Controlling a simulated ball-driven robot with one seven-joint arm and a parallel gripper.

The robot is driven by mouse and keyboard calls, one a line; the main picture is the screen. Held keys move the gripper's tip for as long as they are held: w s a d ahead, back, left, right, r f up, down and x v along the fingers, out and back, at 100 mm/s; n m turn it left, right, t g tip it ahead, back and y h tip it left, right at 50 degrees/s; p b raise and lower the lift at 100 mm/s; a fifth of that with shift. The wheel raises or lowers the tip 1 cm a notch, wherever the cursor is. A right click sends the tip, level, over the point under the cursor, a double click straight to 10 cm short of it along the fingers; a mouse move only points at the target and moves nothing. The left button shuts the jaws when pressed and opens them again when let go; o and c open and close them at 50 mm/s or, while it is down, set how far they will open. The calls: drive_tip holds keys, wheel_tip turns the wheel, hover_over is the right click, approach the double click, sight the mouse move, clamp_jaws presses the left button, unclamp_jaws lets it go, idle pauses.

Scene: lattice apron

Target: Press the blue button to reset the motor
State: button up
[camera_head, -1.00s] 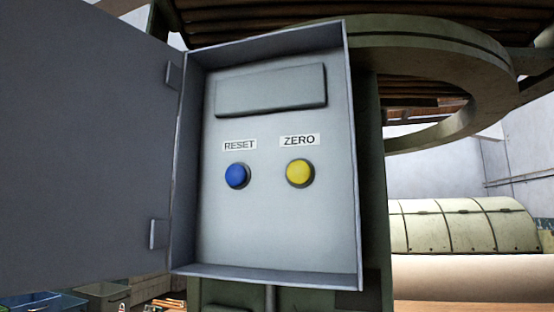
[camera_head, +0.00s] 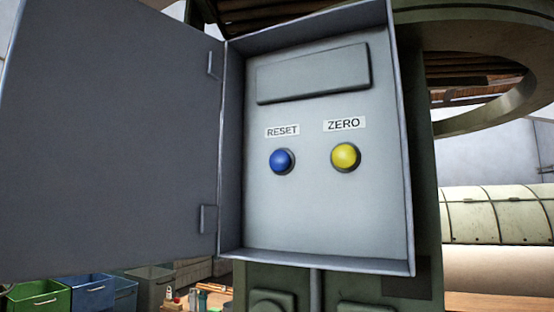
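The blue button (camera_head: 281,161) is round and sits under a white RESET label (camera_head: 283,131) on the back panel of an open grey control box (camera_head: 320,222). A yellow button (camera_head: 345,157) sits to its right under a ZERO label (camera_head: 344,124). A blank rectangular plate (camera_head: 313,73) is above both labels. Nothing covers either button. My gripper is not in view.
The box door (camera_head: 110,140) stands swung open to the left and fills that side. Green and blue bins (camera_head: 85,293) are below it. A large curved green ring (camera_head: 500,90) and a ribbed pale cylinder (camera_head: 495,215) are at the right.

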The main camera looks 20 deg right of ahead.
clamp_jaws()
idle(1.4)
